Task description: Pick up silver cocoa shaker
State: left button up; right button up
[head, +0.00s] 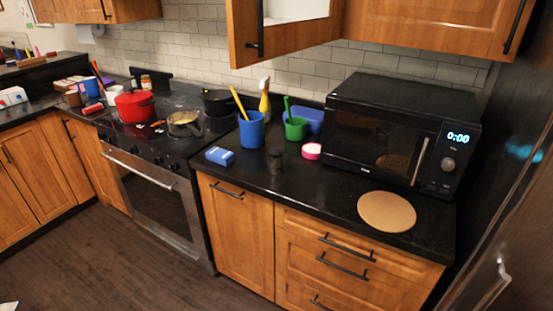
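A small dark cylindrical container (275,161) stands upright near the front edge of the black counter, left of the microwave. It may be the cocoa shaker, but it looks dark rather than silver, and I cannot tell for sure. No clearly silver shaker shows elsewhere on the counter. Neither of my grippers is in the head view.
A black microwave (372,138) and round board (387,212) are right. The stove holds a red pot (135,106). An upper cabinet door hangs open.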

aim_at(275, 165)
jog(key=l, duration=0.45)
jog(key=i+l+z, duration=0.1)
jog(key=l, duration=0.35)
jog(key=i+l+z, duration=0.1)
jog(key=l, duration=0.35)
jog(key=i+l, duration=0.1)
jog(key=l, duration=0.35)
jog(key=i+l+z, duration=0.1)
jog(key=l, duration=0.35)
